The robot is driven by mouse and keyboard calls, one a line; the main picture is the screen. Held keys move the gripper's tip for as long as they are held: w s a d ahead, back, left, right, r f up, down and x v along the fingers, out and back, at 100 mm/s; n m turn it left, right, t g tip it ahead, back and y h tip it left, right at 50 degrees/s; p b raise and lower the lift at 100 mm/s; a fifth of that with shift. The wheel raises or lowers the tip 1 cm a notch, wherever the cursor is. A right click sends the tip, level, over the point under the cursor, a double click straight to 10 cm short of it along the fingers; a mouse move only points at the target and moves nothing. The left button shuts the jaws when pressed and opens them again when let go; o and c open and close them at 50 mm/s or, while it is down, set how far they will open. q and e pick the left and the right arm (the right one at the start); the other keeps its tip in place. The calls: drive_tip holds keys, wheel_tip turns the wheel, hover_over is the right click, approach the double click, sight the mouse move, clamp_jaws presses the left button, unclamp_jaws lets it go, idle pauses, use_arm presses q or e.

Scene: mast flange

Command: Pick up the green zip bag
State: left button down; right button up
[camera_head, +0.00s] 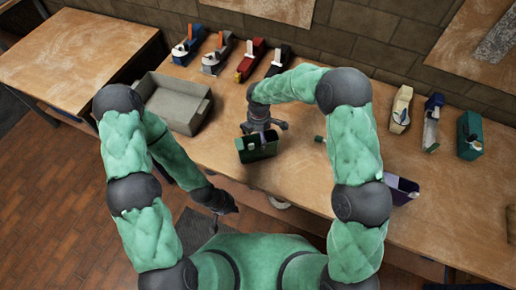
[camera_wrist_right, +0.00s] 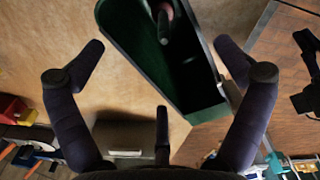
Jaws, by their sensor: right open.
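In the right wrist view the bag (camera_wrist_right: 140,40) runs between the spread fingers of my right gripper (camera_wrist_right: 160,65), which is open. The right-hand finger lies close to the bag's side; I cannot tell whether they touch. A dark, rounded thing (camera_wrist_right: 165,22) shows inside the bag. My left gripper (camera_head: 222,207) hangs low in front of the table, away from the bag; its jaws are too small to read.
A grey open bin (camera_head: 178,106) stands left of the bag. Several tape-dispenser-like items, one of them red (camera_head: 250,60), line the back. A green item (camera_head: 469,136) stands at far right. A purple container (camera_head: 402,188) is partly behind my right arm.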

sight(259, 142)
drive_tip(key=f, duration=0.4)
drive_tip(key=shift+s, duration=0.3)
drive_tip(key=shift+f+b, duration=0.3)
drive_tip(key=shift+f, duration=0.2)
drive_tip(key=c, duration=1.2)
